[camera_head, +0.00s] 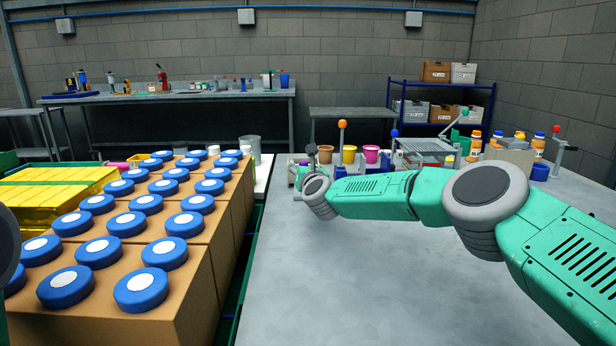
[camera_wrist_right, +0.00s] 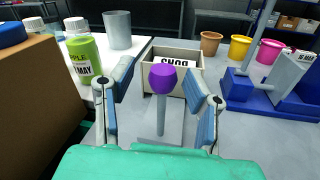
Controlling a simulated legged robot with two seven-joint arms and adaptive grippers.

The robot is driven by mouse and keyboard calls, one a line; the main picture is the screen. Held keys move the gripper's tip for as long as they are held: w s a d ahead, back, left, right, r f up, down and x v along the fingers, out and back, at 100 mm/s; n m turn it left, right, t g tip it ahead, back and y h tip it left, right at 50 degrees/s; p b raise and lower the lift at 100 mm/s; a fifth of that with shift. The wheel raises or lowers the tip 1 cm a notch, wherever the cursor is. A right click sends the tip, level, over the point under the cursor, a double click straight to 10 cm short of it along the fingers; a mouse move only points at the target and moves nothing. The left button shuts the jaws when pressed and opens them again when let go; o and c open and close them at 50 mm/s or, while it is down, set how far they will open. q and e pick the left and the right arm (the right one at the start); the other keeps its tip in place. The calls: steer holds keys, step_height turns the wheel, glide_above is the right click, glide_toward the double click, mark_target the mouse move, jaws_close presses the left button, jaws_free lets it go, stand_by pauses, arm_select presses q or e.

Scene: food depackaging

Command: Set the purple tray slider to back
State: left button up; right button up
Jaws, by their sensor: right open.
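The purple slider knob (camera_wrist_right: 162,78) stands upright on a grey post (camera_wrist_right: 161,116) in the right wrist view. Behind it is a small beige tray (camera_wrist_right: 190,55) with a white printed label. My right gripper (camera_wrist_right: 159,88) is open, with one blue-grey finger on each side of the knob and post; visible gaps separate them. In the head view my right gripper (camera_head: 305,176) is at the far left end of the grey table, and the tray is mostly hidden behind it. My left gripper is not in view.
A blue fixture (camera_wrist_right: 262,92) stands close on the right. The front grey tabletop (camera_head: 340,280) is clear.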

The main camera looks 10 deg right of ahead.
steer(key=s, duration=1.1)
steer(key=shift+s, duration=0.25)
